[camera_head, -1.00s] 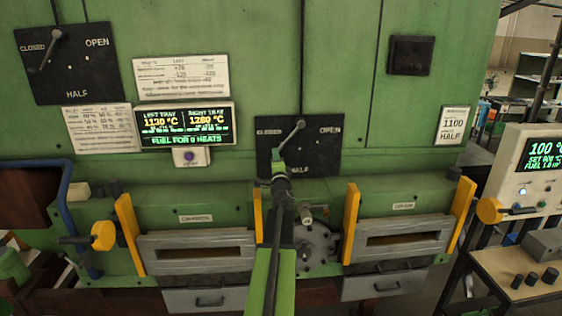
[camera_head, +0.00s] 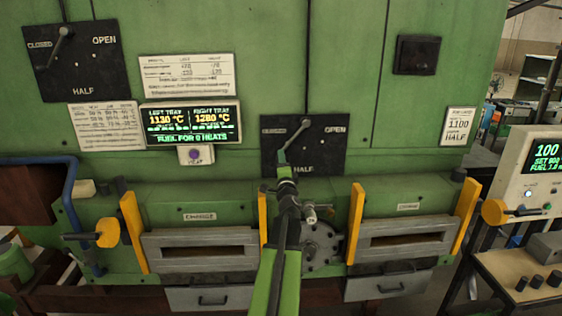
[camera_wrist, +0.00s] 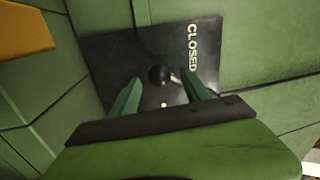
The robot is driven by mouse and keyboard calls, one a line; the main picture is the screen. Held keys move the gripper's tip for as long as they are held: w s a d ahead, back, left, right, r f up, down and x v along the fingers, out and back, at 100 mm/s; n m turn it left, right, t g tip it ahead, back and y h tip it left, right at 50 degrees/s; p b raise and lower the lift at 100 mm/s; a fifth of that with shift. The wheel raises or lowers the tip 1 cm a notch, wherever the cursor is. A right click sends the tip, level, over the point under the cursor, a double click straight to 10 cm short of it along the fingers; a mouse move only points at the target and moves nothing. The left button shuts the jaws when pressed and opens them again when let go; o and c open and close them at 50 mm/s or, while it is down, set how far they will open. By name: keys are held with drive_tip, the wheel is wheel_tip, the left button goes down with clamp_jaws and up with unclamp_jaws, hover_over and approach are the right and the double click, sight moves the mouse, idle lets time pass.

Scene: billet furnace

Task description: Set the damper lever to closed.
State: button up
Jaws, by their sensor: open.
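The middle damper plate (camera_head: 330,148) is dark and marked CLOSED at left, OPEN at right and HALF at the bottom. Its damper lever (camera_head: 294,136) slants down and left from near the top middle, between CLOSED and HALF. My gripper (camera_head: 283,160) is in front of the lever's lower end, which it partly hides. In the wrist view my gripper (camera_wrist: 163,92) is open, with the lever's black ball knob (camera_wrist: 157,75) showing between its green fingers. I cannot tell whether a finger touches it. A second damper plate (camera_head: 105,70) at upper left has its lever (camera_head: 56,50) slanting down and left.
A display (camera_head: 190,124) reads left tray 1130 °C, right tray 1280 °C. Yellow posts (camera_head: 356,222) flank the tray doors (camera_head: 405,240) below. A yellow round handle (camera_head: 107,232) is at left, and a control panel (camera_head: 530,175) and bench stand at right.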

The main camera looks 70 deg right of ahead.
drive_tip(key=b+v, duration=0.1)
drive_tip(key=v, duration=0.7)
